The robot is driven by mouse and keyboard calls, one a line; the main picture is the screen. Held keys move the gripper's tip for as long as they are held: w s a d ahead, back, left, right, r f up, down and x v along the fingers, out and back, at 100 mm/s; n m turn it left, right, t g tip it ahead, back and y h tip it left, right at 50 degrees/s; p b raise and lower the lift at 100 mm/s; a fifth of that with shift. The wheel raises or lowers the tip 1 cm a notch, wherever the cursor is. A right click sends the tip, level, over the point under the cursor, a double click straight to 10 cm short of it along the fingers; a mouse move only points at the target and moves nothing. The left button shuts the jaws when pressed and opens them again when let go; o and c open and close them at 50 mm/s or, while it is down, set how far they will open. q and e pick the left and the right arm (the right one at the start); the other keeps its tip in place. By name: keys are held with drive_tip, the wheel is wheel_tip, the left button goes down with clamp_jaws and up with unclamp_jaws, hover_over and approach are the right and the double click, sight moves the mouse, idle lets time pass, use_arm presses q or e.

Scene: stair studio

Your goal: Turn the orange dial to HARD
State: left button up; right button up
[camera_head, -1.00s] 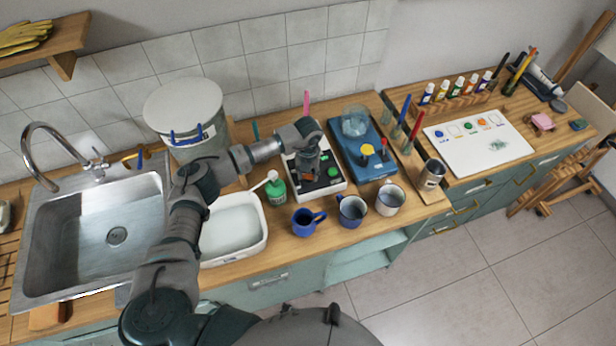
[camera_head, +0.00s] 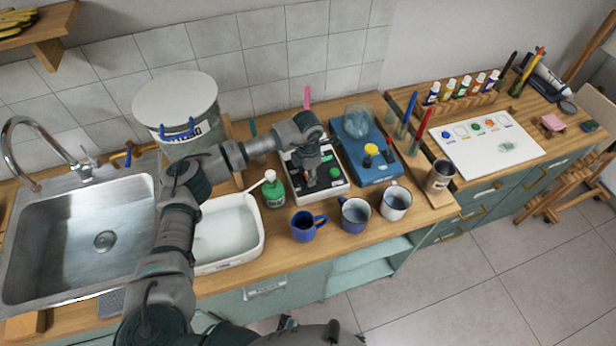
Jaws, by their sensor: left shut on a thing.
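A white device with a black top panel (camera_head: 333,184) stands on the wooden counter against the tiled wall. A green knob (camera_head: 335,172) shows on the right of its panel. My left gripper (camera_head: 311,181) reaches down onto the panel's left part, left of the green knob. It is shut on the orange dial, which its fingers hide almost wholly. The dial's pointing direction and the panel's lettering are too small or covered to read. My right gripper is not in view.
A blue device with a yellow knob (camera_head: 371,149) stands close on the right. A green bottle (camera_head: 273,190), a blue mug (camera_head: 306,226) and two more mugs stand in front. A white basin (camera_head: 228,228) and steel sink (camera_head: 85,240) lie left.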

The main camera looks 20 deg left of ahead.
use_arm(q)
drive_tip(key=m+b, duration=0.3)
drive_tip(key=m, duration=0.4)
drive_tip(key=shift+w+r+m+b, duration=0.1)
drive_tip(key=shift+w+m+b, duration=0.05)
drive_tip(key=shift+m+b, duration=0.6)
drive_tip(key=shift+m, duration=0.55)
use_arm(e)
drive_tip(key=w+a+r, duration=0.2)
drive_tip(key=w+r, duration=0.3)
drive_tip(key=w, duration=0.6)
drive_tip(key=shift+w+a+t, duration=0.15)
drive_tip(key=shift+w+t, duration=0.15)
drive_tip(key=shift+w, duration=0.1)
use_arm(q)
drive_tip(key=o, duration=1)
drive_tip(key=shift+o, duration=0.7)
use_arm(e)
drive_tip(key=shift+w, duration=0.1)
use_arm(q)
wheel_tip(320, 180, up, 12)
